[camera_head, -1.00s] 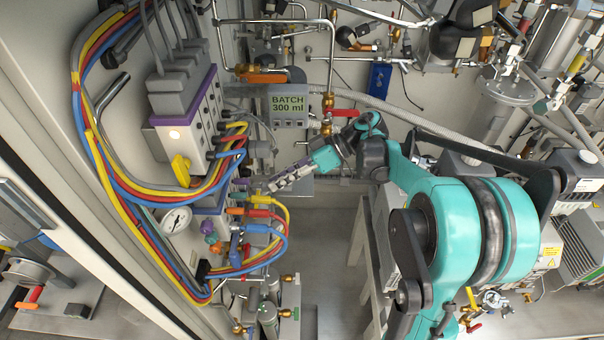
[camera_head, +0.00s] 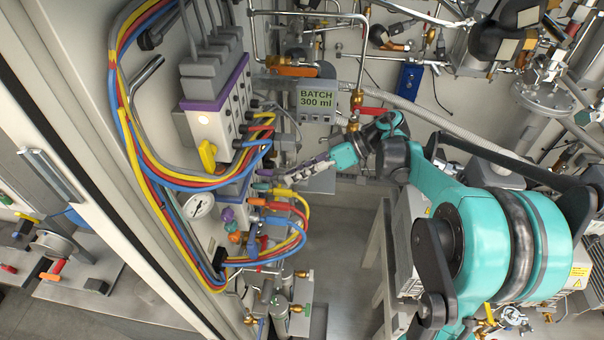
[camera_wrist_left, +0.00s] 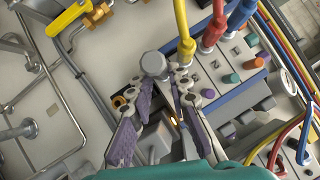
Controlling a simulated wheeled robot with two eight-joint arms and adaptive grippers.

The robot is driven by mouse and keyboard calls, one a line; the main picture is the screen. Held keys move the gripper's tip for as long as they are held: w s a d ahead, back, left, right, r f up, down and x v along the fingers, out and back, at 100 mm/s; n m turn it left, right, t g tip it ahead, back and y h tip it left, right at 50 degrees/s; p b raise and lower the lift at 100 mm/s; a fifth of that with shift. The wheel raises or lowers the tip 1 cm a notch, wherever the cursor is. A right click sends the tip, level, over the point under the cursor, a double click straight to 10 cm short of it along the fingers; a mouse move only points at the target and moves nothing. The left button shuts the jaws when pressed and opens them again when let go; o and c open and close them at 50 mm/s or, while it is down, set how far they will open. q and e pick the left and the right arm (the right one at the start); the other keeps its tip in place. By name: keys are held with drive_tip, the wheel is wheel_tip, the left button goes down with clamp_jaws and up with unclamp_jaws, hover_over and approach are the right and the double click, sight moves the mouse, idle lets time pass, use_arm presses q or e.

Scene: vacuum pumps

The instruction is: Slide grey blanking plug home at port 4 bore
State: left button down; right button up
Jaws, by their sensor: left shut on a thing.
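A grey blanking plug (camera_wrist_left: 153,64) is a short round cap at the fingertips of my left gripper (camera_wrist_left: 158,80) in the wrist view. The left gripper is shut on it. In the head view the left gripper (camera_head: 288,177) reaches leftward to the port block, and the plug is too small to make out. The port block (camera_wrist_left: 232,72) has yellow, red and blue hoses plugged in, and orange and green plugs beside them. In the head view, part of the block (camera_head: 232,190) shows behind the hoses. The port 4 bore is not identifiable, and whether the plug touches it cannot be told.
Hose loops (camera_head: 280,235) hang close below the gripper. A white valve unit (camera_head: 215,118) with a yellow handle stands above the block. A pressure gauge (camera_head: 199,205) is at left. A "BATCH 300 ml" display (camera_head: 317,100) and red-handled valve (camera_head: 370,111) are above. Floor below right is open.

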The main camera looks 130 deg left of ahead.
use_arm(q)
drive_tip(key=shift+s+d, duration=0.2)
drive_tip(key=shift+s, duration=0.05)
idle(0.5)
drive_tip(key=c, duration=1.3)
unclamp_jaws()
drive_tip(key=shift+c, duration=0.2)
drive_tip(key=v, duration=1.2)
